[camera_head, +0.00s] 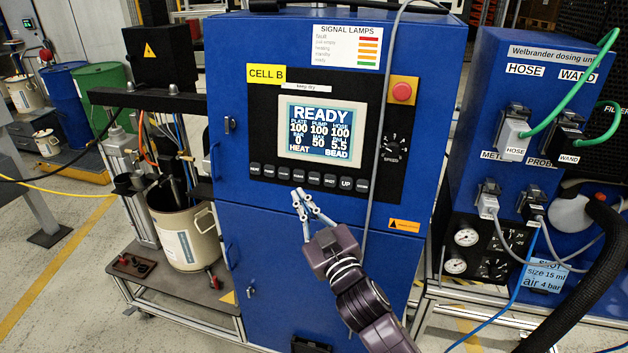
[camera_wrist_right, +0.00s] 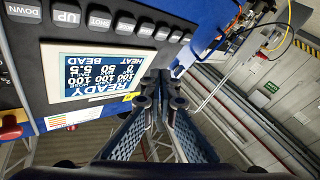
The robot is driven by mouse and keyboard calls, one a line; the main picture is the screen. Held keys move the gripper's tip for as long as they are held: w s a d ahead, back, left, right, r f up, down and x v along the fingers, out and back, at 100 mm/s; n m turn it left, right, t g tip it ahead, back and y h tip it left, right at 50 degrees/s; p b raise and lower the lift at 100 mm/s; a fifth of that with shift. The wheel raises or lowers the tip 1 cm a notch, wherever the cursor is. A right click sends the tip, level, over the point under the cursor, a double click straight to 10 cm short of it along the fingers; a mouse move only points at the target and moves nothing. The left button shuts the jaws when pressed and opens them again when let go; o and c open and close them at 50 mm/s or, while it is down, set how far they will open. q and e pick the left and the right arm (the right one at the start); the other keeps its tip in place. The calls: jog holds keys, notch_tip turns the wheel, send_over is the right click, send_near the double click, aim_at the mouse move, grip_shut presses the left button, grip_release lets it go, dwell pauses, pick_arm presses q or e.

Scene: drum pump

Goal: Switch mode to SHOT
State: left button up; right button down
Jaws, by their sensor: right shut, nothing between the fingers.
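The blue cabinet (camera_head: 260,120) carries a control panel with a lit screen (camera_head: 323,129). The screen reads READY, with HEAT at lower left and BEAD at lower right. A row of dark buttons runs below the screen. The SHOT button (camera_head: 330,181) is left of the UP button (camera_head: 346,183); in the right wrist view the SHOT button (camera_wrist_right: 100,20) shows upside down. My right gripper (camera_head: 303,196) is shut and empty, its fingertips just below the button row, left of SHOT. Whether it touches the panel I cannot tell. My left gripper is not in view.
A red stop button (camera_head: 402,92) and a speed dial (camera_head: 391,150) sit right of the screen. A grey cable (camera_head: 378,110) hangs down the cabinet front. The dosing unit (camera_head: 540,100) with hoses stands at right, a drum (camera_head: 187,235) at left.

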jog(key=b, duration=0.2)
send_near(309, 175)
jog(key=w+a+r, duration=0.1)
jog(key=w+a, duration=0.2)
jog(key=a, duration=0.1)
jog(key=shift+w+d+r+b, duration=0.1)
jog(key=shift+w+d+b, duration=0.25)
jog(key=shift+w, duration=0.35)
dwell(0.5)
jog(key=shift+w+d, duration=0.1)
jog(key=shift+w, duration=0.25)
jog(key=shift+w+d, duration=0.15)
jog(key=shift+w, duration=0.3)
dwell(0.7)
jog(key=shift+s, duration=0.1)
jog(key=shift+s+a+p, duration=0.25)
jog(key=shift+s+p, duration=0.1)
jog(key=shift+s, duration=0.4)
